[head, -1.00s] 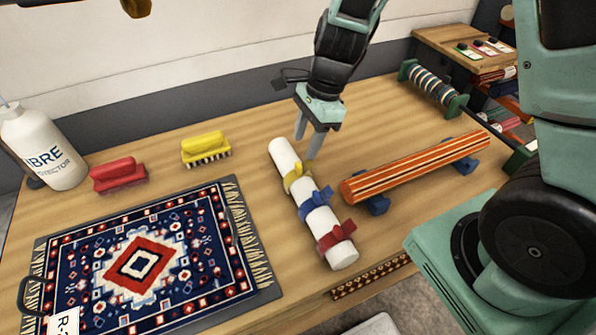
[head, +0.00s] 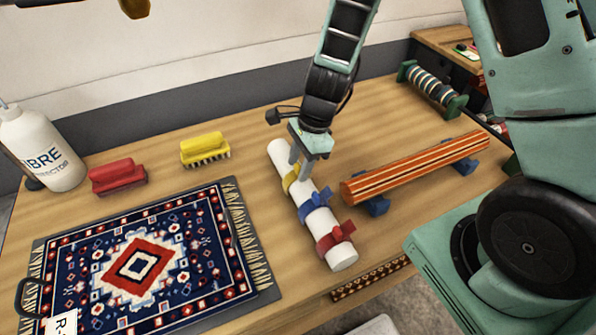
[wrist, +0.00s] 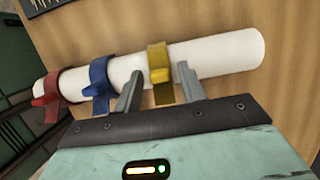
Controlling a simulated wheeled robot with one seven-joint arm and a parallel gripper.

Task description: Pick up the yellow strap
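The yellow strap (wrist: 160,75) is wrapped around a white roll (wrist: 220,55), beside a blue strap (wrist: 99,84) and a red strap (wrist: 48,88). In the head view the yellow strap (head: 290,181) is partly hidden by my gripper (head: 302,170). The white roll (head: 342,257) lies on the table.
An orange striped roll (head: 415,167) lies on blue supports to the right. A patterned rug (head: 140,262), a yellow brush (head: 205,149), a red brush (head: 118,176) and a white bottle (head: 40,150) are to the left. Bare table lies behind the white roll.

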